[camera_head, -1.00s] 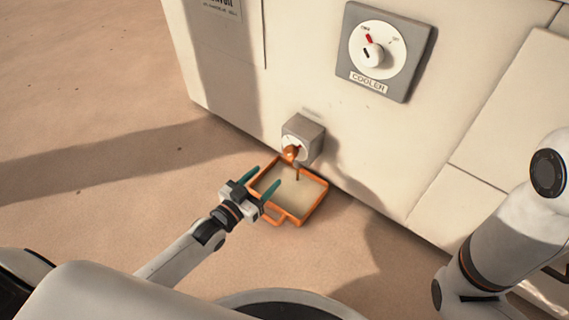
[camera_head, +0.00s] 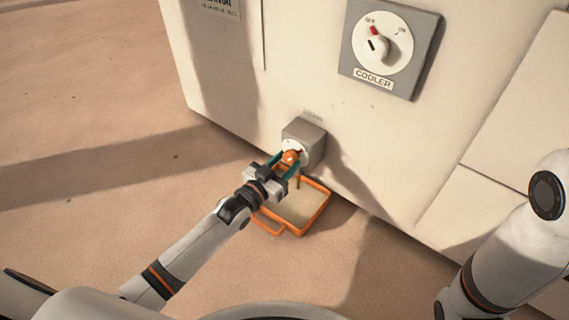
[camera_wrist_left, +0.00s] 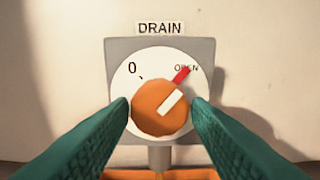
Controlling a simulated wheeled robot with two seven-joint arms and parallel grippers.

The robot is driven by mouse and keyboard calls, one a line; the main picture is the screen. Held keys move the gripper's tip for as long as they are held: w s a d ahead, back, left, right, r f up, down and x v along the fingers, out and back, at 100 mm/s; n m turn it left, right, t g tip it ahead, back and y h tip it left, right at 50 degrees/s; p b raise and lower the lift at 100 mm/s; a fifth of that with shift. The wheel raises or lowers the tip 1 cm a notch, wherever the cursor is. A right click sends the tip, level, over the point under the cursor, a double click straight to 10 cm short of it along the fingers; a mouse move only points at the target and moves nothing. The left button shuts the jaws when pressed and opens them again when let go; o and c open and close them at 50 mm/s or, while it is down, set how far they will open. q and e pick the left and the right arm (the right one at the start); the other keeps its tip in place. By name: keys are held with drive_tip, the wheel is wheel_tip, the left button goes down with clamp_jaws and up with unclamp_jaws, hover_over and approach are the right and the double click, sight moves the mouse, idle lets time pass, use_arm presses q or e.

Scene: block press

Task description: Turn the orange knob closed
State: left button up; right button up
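The orange knob (camera_head: 291,157) sits on a grey drain box (camera_head: 312,137) low on the machine's front. In the left wrist view the orange knob (camera_wrist_left: 160,107) has a white mark pointing up and right, toward the red mark (camera_wrist_left: 181,75) by "OPEN"; a "0" is at the upper left. My left gripper (camera_head: 285,163) is open, with its green fingers either side of the knob; in the left wrist view the left gripper (camera_wrist_left: 160,115) shows small gaps or near contact at the knob's sides. My right gripper is out of view.
An orange-rimmed tray (camera_head: 326,205) with pale contents stands on the floor under the drain, and a stream or spout shows above it. A cooler dial (camera_head: 385,45) is higher on the machine. Open floor lies to the left.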

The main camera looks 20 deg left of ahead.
use_arm(q)
drive_tip(key=c, duration=0.6)
drive_tip(key=n+p, duration=0.1)
drive_tip(key=p, duration=0.1)
drive_tip(key=n+p, duration=0.2)
drive_tip(key=shift+r, duration=0.25)
drive_tip(key=n+p, duration=0.2)
drive_tip(key=n, duration=0.1)
drive_tip(key=shift+f+n+p, duration=0.1)
drive_tip(key=shift+n+p, duration=0.25)
drive_tip(key=shift+n, duration=0.05)
drive_tip(key=n+p, duration=0.1)
drive_tip(key=n, duration=0.2)
drive_tip(key=shift+f+n, duration=0.1)
drive_tip(key=shift+n, duration=0.3)
drive_tip(key=n, duration=0.5)
drive_tip(key=shift+n, duration=0.3)
drive_tip(key=o, duration=1)
drive_tip(key=shift+s, duration=0.1)
